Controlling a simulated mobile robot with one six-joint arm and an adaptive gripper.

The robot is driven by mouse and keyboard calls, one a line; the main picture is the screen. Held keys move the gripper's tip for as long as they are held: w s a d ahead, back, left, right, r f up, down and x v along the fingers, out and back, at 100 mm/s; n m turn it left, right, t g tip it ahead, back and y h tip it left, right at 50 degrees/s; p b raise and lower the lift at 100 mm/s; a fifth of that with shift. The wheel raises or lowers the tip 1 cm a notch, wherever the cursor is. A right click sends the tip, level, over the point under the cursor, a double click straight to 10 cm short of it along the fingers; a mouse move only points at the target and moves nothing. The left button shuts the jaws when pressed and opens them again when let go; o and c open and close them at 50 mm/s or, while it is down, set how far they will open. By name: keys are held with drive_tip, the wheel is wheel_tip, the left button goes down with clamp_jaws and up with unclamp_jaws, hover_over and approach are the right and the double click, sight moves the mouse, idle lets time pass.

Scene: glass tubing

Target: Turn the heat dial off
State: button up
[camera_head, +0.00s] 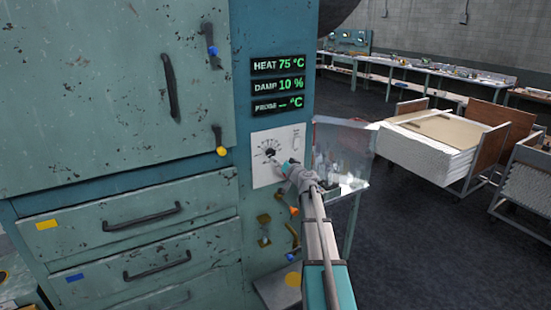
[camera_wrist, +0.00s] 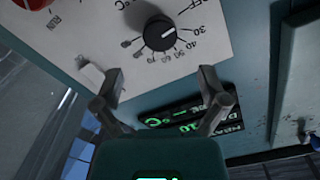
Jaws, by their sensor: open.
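The heat dial is a black round knob (camera_head: 270,152) with a white pointer line, on a white panel (camera_head: 263,175) on the teal cabinet. In the wrist view the dial (camera_wrist: 160,33) is at top middle, with numbers and OFF printed around it. My gripper (camera_head: 281,164) is just below and right of the dial in the head view. In the wrist view my gripper (camera_wrist: 159,78) is open and empty, its fingertips apart, with the dial beyond the gap between them. The contact distance is unclear. The green HEAT display (camera_head: 278,64) reads 75 °C.
A white switch piece (camera_wrist: 91,73) is on the panel close to one finger. Below are small valves with an orange knob (camera_head: 294,211). A clear-sided box of glassware (camera_head: 343,155) stands to the right of my arm. Open floor (camera_head: 410,225) lies further right.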

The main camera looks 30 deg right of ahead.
drive_tip(key=shift+s, duration=2.3)
drive_tip(key=shift+a, duration=0.1)
drive_tip(key=s+a+f+n+g+y, duration=0.2)
drive_tip(key=a+f+g, duration=0.1)
drive_tip(key=a, duration=0.6)
drive_tip(key=s+a+f+n+g+y, duration=0.2)
drive_tip(key=a+f, duration=0.1)
drive_tip(key=a, duration=0.5)
drive_tip(key=s+a+f+n+g+y, duration=0.2)
drive_tip(key=s+a+f+g, duration=0.15)
drive_tip(key=a, duration=0.55)
drive_tip(key=s+a+f+g+h, duration=0.2)
drive_tip(key=s+a+f+g, duration=0.1)
drive_tip(key=s, duration=0.4)
drive_tip(key=s+a+f+g+h, duration=0.2)
drive_tip(key=s+a+f+g, duration=0.1)
drive_tip(key=s, duration=0.3)
drive_tip(key=s+a+f+g+h, duration=0.2)
drive_tip(key=s+a+f+g, duration=0.1)
drive_tip(key=s, duration=0.4)
drive_tip(key=shift+s+a, duration=0.3)
drive_tip(key=shift+a, duration=0.15)
